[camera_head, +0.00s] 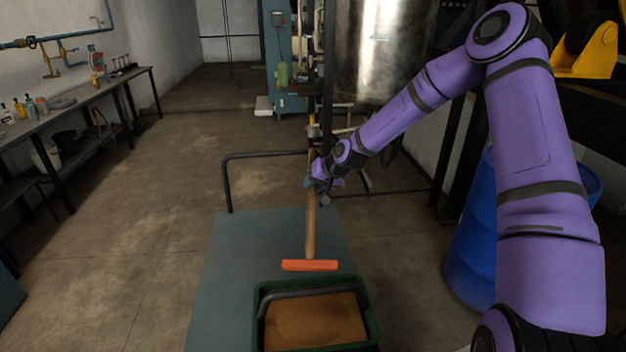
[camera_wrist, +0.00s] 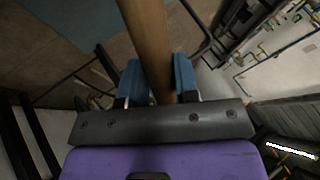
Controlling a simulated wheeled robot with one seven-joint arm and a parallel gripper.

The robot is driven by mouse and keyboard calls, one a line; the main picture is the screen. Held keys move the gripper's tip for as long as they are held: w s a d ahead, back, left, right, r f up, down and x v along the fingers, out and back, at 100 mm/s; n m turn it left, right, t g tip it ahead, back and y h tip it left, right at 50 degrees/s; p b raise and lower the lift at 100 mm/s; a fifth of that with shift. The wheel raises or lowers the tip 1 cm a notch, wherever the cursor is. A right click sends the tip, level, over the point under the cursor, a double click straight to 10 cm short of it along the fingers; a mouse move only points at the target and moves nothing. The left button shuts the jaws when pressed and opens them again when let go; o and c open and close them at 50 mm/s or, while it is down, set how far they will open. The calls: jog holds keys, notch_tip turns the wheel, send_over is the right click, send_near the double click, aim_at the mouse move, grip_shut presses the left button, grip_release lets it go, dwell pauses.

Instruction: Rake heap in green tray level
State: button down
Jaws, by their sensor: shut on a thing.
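My gripper (camera_head: 319,184) is shut on the wooden handle of a rake (camera_head: 310,228). The wrist view shows the handle (camera_wrist: 150,45) between the two blue fingers of my gripper (camera_wrist: 160,82). The rake's orange head (camera_head: 310,265) is at the lower end of the handle, just beyond the far rim of the green tray (camera_head: 262,290) in the picture. I cannot tell how high the head is. The tray holds brown loose material (camera_head: 315,318) with a low rounded mound in it. A dark bar crosses the tray near its far side.
The tray stands on a blue-green surface (camera_head: 235,265) with a dark rail (camera_head: 228,185) behind it. A blue barrel (camera_head: 470,250) is at the right. A bench (camera_head: 75,110) with bottles runs along the left wall. Open floor (camera_head: 130,220) lies between the bench and the surface.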

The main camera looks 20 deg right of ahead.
notch_tip(320, 180, down, 15)
dwell(1.8)
jog(key=s+a, duration=0.2)
jog(key=s, duration=0.8)
dwell(1.2)
jog(key=shift+w, duration=0.2)
dwell(0.6)
jog(key=w+d, duration=0.2)
jog(key=w, duration=0.7)
jog(key=shift+w, duration=0.3)
dwell(0.5)
jog(key=shift+s, duration=0.1)
dwell(0.3)
